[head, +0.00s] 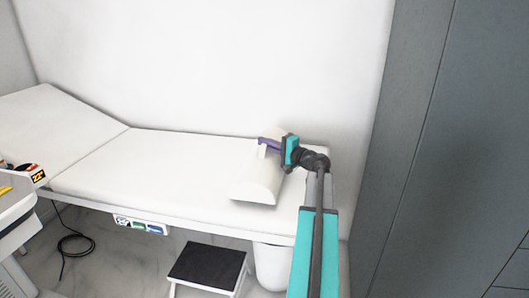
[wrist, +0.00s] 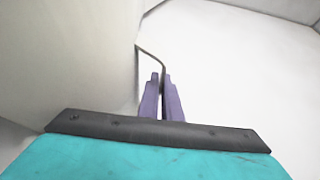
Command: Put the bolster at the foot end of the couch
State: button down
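The white half-round bolster (head: 258,183) lies across the white couch (head: 165,165), flat side down, near the couch's right end, which is opposite the raised backrest. It appears to rest on the couch top. My gripper (head: 264,147) reaches in from the right, over the bolster's far part. The bolster's pale side (wrist: 65,55) fills the left of the wrist view. Its far end is partly hidden by my gripper.
A black-topped step stool (head: 208,266) and a white bin (head: 270,266) stand below the couch's front edge. A grey cabinet (head: 425,150) is at the right. A trolley (head: 12,212) is at the left, with a dark cable (head: 75,240) on the floor. The middle couch top is clear.

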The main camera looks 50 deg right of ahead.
aim_at(258, 148)
jog(key=shift+f, duration=1.75)
jog(key=shift+f+b, duration=0.1)
jog(key=shift+b, duration=0.3)
jog(key=c, duration=2)
grip_release()
jog(key=s, duration=0.8)
jog(key=s+p, duration=0.1)
jog(key=s, duration=0.3)
jog(key=shift+d, duration=0.3)
